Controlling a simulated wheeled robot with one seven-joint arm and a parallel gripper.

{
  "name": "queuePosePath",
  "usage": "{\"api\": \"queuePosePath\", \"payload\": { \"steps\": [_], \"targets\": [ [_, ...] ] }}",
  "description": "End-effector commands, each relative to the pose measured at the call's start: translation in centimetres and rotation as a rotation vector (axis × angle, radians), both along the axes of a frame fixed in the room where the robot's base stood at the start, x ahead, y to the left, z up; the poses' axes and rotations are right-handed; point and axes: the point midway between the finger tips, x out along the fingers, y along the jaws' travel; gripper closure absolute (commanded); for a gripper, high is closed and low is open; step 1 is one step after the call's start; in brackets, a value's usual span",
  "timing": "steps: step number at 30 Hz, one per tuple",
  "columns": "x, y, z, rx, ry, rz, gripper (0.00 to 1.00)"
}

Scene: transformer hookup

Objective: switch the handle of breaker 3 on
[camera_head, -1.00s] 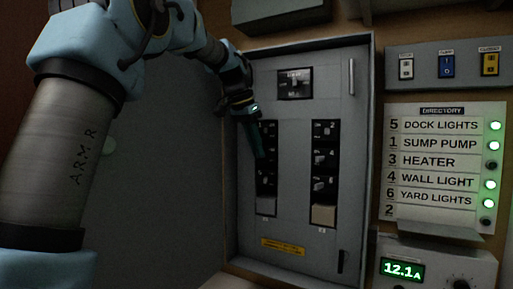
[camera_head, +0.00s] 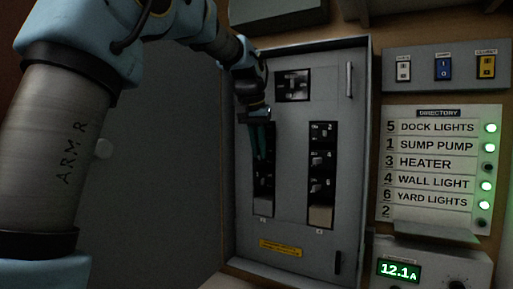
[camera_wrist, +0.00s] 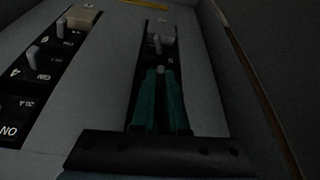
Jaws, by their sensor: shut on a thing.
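The breaker panel (camera_head: 285,225) stands open-fronted ahead, with two black columns of breakers. My gripper (camera_head: 262,158) is at the left column, its teal fingers over the middle breaker, which I take to be breaker 3. In the wrist view my gripper (camera_wrist: 160,75) is shut on the pale tip of the breaker 3 handle (camera_wrist: 160,70). The rest of that handle and its markings are hidden by the fingers. Another grey handle (camera_wrist: 157,45) of the same column sits just beyond the fingertips.
The right breaker column (camera_head: 321,160) has several handles close by. The directory (camera_head: 425,165) shows the HEATER lamp (camera_head: 488,167) dark and several other lamps green. A meter (camera_head: 400,271) reads 12.1 A. The grey panel door (camera_head: 160,190) stands open on the left.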

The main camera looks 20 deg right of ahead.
Motion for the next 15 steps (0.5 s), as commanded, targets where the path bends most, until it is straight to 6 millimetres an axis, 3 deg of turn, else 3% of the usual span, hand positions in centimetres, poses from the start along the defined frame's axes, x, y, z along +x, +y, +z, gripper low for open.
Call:
{"api": "queuePosePath", "payload": {
  "steps": [15],
  "targets": [
    [-0.51, -0.75, 0.13, -0.002, -0.002, 0.23, 1.0]
  ]
}}
